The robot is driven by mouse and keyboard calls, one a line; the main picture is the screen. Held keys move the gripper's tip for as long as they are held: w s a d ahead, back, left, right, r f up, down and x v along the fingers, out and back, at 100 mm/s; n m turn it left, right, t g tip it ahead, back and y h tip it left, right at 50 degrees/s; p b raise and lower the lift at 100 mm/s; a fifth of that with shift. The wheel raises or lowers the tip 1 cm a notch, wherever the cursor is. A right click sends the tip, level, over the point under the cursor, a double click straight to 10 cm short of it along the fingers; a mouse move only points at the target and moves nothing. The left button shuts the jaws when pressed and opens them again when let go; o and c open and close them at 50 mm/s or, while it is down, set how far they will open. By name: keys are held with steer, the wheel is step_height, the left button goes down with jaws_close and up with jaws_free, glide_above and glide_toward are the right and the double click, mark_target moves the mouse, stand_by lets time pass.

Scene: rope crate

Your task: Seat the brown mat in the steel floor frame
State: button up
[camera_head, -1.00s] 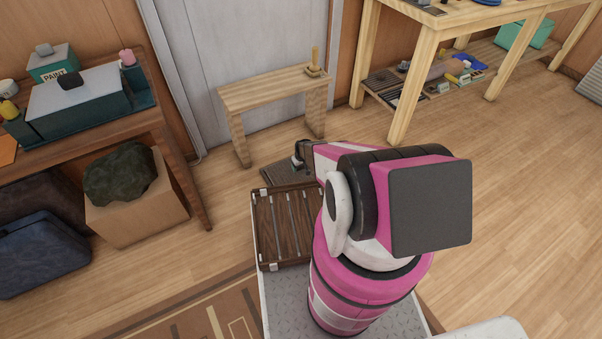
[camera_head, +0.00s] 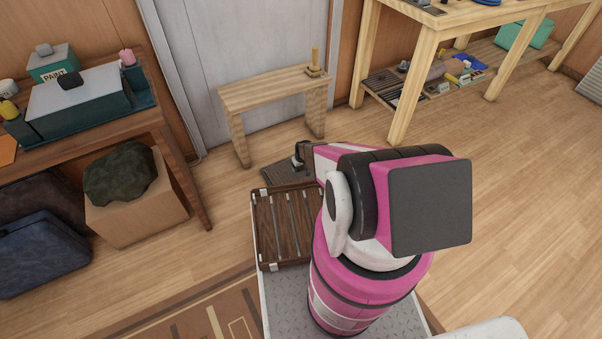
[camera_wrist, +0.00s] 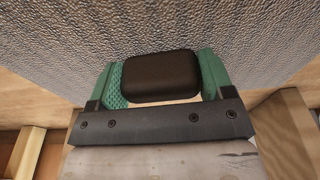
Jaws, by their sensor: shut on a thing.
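The mat (camera_head: 278,174) shows as a dark grey-brown slab low over or on the floor in front of the small bench, partly hidden by my arm. My gripper (camera_head: 299,160) is at its far part. In the wrist view a pebbled grey-brown surface, apparently the mat (camera_wrist: 160,35), fills the upper part. The green pads of my gripper (camera_wrist: 162,82) are closed on both sides of a dark rounded block (camera_wrist: 160,75), apparently its grip. I cannot make out the steel floor frame, nor tell whether the mat is seated or apart from it.
A brown slatted crate (camera_head: 254,235) stands close on the near side of the mat. The small wooden bench (camera_head: 270,92) is just behind, before a grey door. A workbench (camera_head: 398,90) stands at the right, a brown table (camera_head: 165,140) at the left. Floor at the right is clear.

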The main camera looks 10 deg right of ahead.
steer(key=shift+s+f, duration=0.25)
steer(key=shift+f, duration=0.35)
stand_by(0.3)
steer(key=o, duration=1)
steer(key=shift+o, duration=0.5)
steer(key=shift+f, duration=0.1)
steer(key=shift+c, duration=0.8)
steer(key=shift+c, duration=0.6)
steer(key=shift+o, duration=1.4)
